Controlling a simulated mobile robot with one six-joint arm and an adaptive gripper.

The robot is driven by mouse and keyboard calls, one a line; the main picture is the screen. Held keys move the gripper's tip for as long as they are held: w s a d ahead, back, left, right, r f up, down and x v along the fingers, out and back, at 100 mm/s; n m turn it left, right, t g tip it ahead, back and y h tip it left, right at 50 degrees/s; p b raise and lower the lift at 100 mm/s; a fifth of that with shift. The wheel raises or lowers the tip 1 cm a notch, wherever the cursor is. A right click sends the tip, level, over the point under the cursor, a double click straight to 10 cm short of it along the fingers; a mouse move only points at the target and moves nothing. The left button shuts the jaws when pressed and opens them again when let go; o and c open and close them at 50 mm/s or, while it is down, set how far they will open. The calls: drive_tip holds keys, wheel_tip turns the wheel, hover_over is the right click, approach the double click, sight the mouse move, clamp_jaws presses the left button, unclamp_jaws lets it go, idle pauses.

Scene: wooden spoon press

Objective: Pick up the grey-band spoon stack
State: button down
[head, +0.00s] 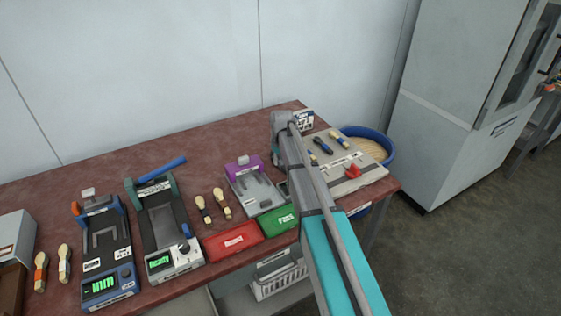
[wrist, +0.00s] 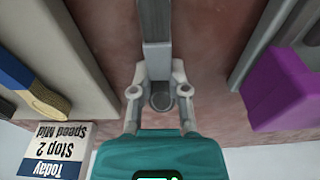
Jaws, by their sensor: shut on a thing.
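My gripper (wrist: 158,70) shows in the wrist view with its fingers closed in on a long grey bar-like thing (wrist: 156,22). I cannot tell what this bar is; no wooden spoon bowl or band shows on it. In the head view my arm reaches to the back of the table and hides the fingertips. Spoon stacks lie on the table: one with a pale band (head: 65,263), one with an orange band (head: 41,272), and a pair (head: 203,209) right of the second device. I cannot make out for sure which band is grey.
A purple-topped device (head: 243,168), a red tray (head: 233,240) and a green tray (head: 284,220) are left. A sign (wrist: 58,152) stands near my gripper.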

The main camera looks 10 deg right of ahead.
drive_tip(key=shift+r, duration=0.15)
wheel_tip(320, 180, up, 3)
drive_tip(key=p, duration=0.3)
drive_tip(key=shift+f, duration=0.2)
drive_tip(key=s+r+p, duration=1)
drive_tip(key=s, duration=0.4)
drive_tip(key=shift+a, duration=0.35)
drive_tip(key=shift+s, duration=0.25)
idle(0.6)
